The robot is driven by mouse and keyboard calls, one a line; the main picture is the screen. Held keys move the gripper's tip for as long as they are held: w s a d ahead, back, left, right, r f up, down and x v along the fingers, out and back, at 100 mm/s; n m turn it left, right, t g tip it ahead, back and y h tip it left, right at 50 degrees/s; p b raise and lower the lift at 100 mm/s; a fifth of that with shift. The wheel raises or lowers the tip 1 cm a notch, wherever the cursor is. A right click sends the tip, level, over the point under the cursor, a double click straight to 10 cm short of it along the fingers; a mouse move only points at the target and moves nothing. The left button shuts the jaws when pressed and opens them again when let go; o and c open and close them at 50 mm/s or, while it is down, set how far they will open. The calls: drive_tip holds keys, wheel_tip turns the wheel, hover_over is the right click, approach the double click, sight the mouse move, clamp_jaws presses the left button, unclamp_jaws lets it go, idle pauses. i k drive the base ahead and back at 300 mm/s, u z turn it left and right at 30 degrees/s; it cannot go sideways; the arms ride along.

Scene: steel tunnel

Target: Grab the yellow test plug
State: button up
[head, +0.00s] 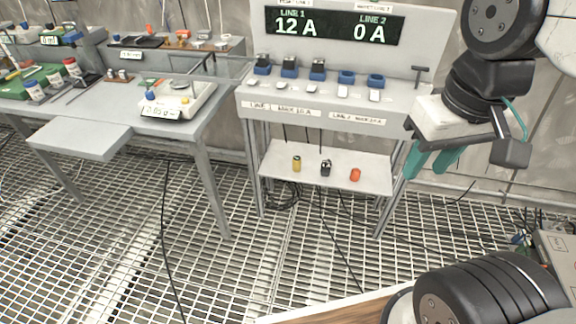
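The yellow test plug (297,164) is a small upright cylinder with a darker top. It stands at the left on the lower shelf (275,182) under the line panel. My gripper (426,170) has two teal fingers, spread apart with nothing visible between them. It hangs to the right of the shelf, well apart from the yellow plug.
A black plug (326,168) and an orange plug (355,175) stand on the same shelf, right of the yellow one. Above is the panel (345,117) with blue sockets and a display (335,25). A cluttered workbench (120,122) stands left. Cables hang around the shelf.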

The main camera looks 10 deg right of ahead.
sight(296, 160)
drive_tip(key=k, duration=0.6)
drive_tip(key=u, duration=0.75)
drive_tip(key=i, duration=0.65)
drive_tip(key=u, duration=0.75)
drive_tip(key=i, duration=0.7)
drive_tip(key=z, duration=0.6)
drive_tip(key=i, duration=0.75)
drive_tip(key=z, duration=0.65)
